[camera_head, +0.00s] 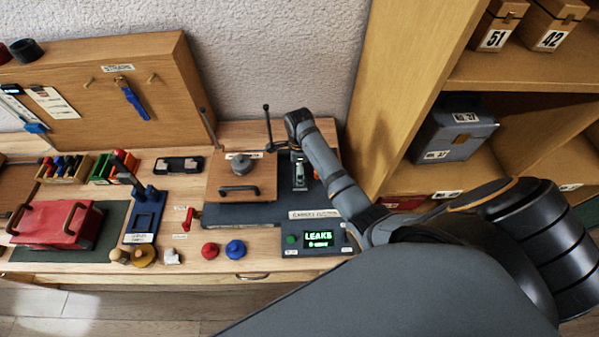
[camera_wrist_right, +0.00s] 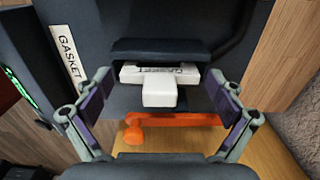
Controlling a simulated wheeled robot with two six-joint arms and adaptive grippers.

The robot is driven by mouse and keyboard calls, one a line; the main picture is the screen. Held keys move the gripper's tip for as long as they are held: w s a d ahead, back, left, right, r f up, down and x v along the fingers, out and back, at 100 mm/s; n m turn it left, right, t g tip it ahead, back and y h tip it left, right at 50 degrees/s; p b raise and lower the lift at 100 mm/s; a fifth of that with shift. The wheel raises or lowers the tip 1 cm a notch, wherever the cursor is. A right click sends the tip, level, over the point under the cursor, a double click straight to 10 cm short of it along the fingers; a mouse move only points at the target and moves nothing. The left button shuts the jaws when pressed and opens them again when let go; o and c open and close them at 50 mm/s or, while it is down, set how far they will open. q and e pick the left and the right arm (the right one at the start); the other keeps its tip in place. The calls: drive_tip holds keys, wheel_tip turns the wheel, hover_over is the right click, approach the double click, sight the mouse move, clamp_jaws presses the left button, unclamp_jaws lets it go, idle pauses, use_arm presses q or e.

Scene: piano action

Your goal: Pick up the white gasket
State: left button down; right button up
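The white gasket (camera_wrist_right: 158,92) is a T-shaped piece in the middle of the right wrist view. Its crossbar sits in a dark slotted holder (camera_wrist_right: 165,48) and carries small lettering. Its stem points toward my right gripper. My right gripper (camera_wrist_right: 160,78) is open, with one finger on each side of the gasket and a visible gap to both. In the head view my right arm reaches in from the right and the gripper (camera_head: 298,160) hangs over the back right of the bench; the gasket cannot be made out clearly there. My left gripper is not in view.
A "GASKET" label (camera_wrist_right: 69,56) is beside the holder. An orange handled piece (camera_wrist_right: 165,122) lies below the gasket. A lit "LEAKS" display (camera_head: 318,237) stands in front. A wooden plate with a handle (camera_head: 240,190) is left; shelves (camera_head: 470,180) rise on the right.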

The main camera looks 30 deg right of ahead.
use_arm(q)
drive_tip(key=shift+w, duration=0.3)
use_arm(e)
drive_tip(key=c, duration=0.8)
drive_tip(key=shift+o, duration=0.2)
drive_tip(key=shift+r, duration=0.1)
wheel_tip(320, 180, up, 10)
drive_tip(key=shift+f+b, duration=0.1)
drive_tip(key=shift+b, duration=0.45)
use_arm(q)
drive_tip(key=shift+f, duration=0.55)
